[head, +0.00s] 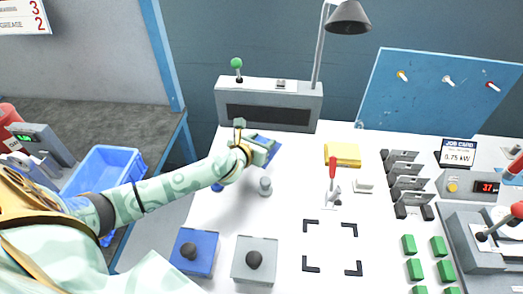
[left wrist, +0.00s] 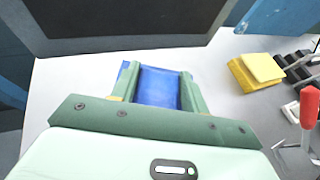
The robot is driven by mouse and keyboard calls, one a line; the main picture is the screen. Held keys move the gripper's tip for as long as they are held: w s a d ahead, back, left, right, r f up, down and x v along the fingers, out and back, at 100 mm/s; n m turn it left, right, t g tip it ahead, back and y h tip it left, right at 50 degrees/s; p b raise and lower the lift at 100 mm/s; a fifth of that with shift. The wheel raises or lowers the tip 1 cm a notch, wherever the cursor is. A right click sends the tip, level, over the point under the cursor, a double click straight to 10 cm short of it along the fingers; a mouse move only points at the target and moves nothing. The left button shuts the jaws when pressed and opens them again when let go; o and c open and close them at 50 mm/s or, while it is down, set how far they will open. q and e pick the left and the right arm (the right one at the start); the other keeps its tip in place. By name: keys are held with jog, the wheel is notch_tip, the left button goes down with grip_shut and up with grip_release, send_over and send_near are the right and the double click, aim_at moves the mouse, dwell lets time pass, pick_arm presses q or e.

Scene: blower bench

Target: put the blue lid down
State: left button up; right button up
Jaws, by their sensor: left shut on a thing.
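My left gripper (head: 260,149) is shut on the blue lid (head: 273,151), a flat blue piece, over the back left of the white bench, in front of the grey console. In the left wrist view the blue lid (left wrist: 158,87) shows between the two green fingers of the gripper (left wrist: 160,80). I cannot tell whether its underside touches the bench. The gripper hides part of it in the head view. My right gripper is not in view.
A grey console (head: 270,98) stands behind. A grey peg (head: 265,186) stands in front of the gripper. Blue (head: 202,254) and grey (head: 247,260) knobbed blocks sit at the front left. Black corner marks (head: 310,223) frame a clear area right of centre. A yellow pad (head: 342,153) lies right.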

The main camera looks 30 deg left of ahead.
pick_arm(q)
notch_tip(320, 180, down, 4)
jog(key=shift+w+a+r+b, duration=0.1)
jog(key=shift+a+b, duration=0.05)
jog(key=shift+b, duration=0.65)
jog(key=shift+r, duration=0.2)
jog(key=shift+f, duration=0.1)
jog(key=o, duration=1.3)
